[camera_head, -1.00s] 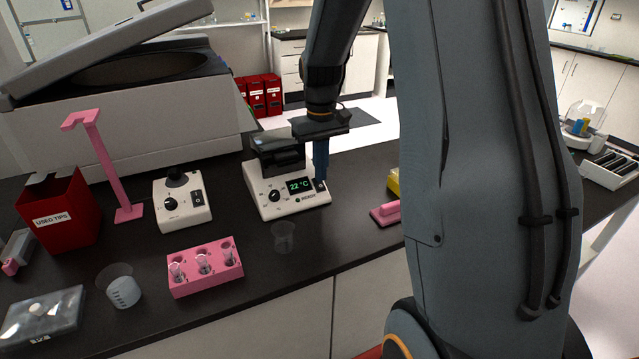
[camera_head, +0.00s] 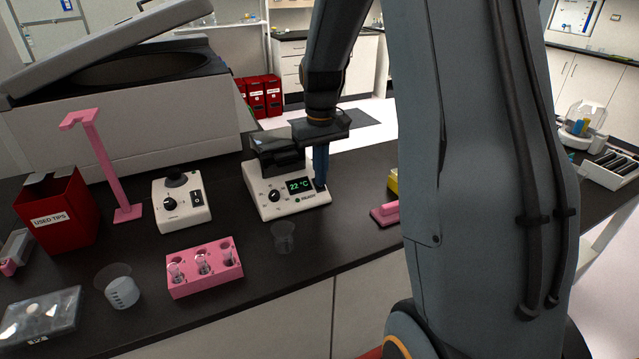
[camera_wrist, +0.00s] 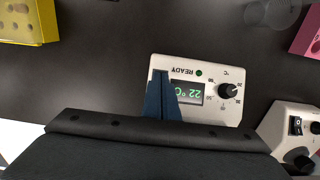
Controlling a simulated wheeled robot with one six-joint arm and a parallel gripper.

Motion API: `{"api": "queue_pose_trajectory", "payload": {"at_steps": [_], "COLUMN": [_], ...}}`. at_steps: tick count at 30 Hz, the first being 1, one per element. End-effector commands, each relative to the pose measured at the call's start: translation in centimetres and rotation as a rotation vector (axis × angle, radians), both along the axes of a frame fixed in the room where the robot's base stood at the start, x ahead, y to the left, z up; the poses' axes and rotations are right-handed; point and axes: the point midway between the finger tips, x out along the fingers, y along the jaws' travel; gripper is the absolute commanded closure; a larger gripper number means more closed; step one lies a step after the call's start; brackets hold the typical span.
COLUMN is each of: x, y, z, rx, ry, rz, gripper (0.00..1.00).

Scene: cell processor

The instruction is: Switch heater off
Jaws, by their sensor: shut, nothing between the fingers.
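The heater (camera_head: 264,197) is a white box on the dark bench, with a dark block on top. Its display (camera_head: 299,186) reads 22 °C in green, and a black knob (camera_head: 274,196) is left of it. In the wrist view the heater (camera_wrist: 225,115) appears upside down, with a green light beside the word READY. My gripper (camera_head: 320,186) points down with its blue fingers together and empty, at the right end of the heater's front panel. In the wrist view the fingertips (camera_wrist: 160,75) cover the panel beside the display, so any switch there is hidden. I cannot tell whether they touch it.
A white stirrer (camera_head: 183,205) with a knob and switch stands left of the heater. A pink tube rack (camera_head: 205,272) and a clear beaker (camera_head: 284,238) are in front.

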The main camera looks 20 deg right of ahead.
Motion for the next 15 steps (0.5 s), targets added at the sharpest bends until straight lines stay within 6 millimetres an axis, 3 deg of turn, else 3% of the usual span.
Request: {"api": "queue_pose_trajectory", "payload": {"at_steps": [8, 15], "x": [0.0, -0.1], "y": [0.0, 0.0], "z": [0.0, 1.6], "rx": [0.0, 0.0], "ry": [0.001, 0.0], "rz": [0.0, 0.0], "gripper": [1.0, 1.0]}}
